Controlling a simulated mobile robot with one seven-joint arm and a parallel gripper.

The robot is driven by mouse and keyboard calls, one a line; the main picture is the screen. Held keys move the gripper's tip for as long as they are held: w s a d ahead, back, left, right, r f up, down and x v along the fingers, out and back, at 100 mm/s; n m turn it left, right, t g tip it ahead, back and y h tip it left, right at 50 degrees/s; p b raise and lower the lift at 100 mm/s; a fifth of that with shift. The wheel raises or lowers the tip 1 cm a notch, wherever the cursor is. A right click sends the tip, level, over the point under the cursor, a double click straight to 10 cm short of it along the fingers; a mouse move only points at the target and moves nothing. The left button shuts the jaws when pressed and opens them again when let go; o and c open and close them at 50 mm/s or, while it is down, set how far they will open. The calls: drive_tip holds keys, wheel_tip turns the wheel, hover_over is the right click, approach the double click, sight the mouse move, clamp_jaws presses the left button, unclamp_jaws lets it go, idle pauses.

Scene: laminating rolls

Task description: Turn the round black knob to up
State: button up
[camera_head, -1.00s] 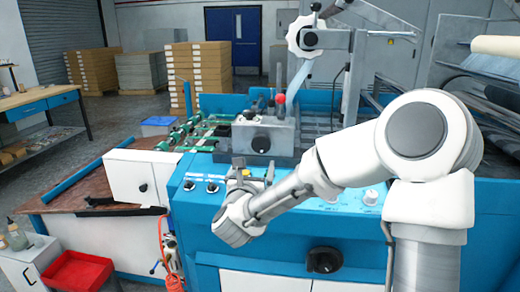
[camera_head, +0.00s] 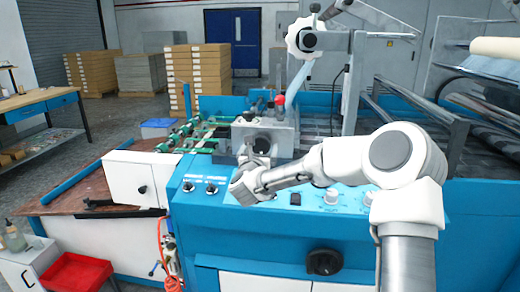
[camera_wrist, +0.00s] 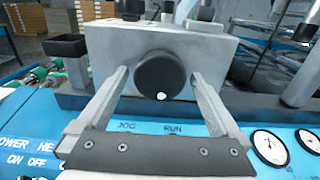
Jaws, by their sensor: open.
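The round black knob (camera_wrist: 159,72) is on the front face of a grey metal block (camera_wrist: 108,45) in the wrist view. A white dot marks its lower edge, pointing down. In the head view the knob (camera_head: 264,143) is partly behind my gripper (camera_head: 254,155). In the wrist view my gripper (camera_wrist: 160,78) is open, one finger on each side of the knob, with gaps on both sides. I cannot tell how far the fingertips reach along the knob's depth.
Gauges (camera_wrist: 270,148) lie right of the gripper. A red-topped lever (camera_head: 280,100) stands on the block.

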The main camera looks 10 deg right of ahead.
drive_tip(key=c, duration=1.2)
drive_tip(key=shift+c, duration=0.2)
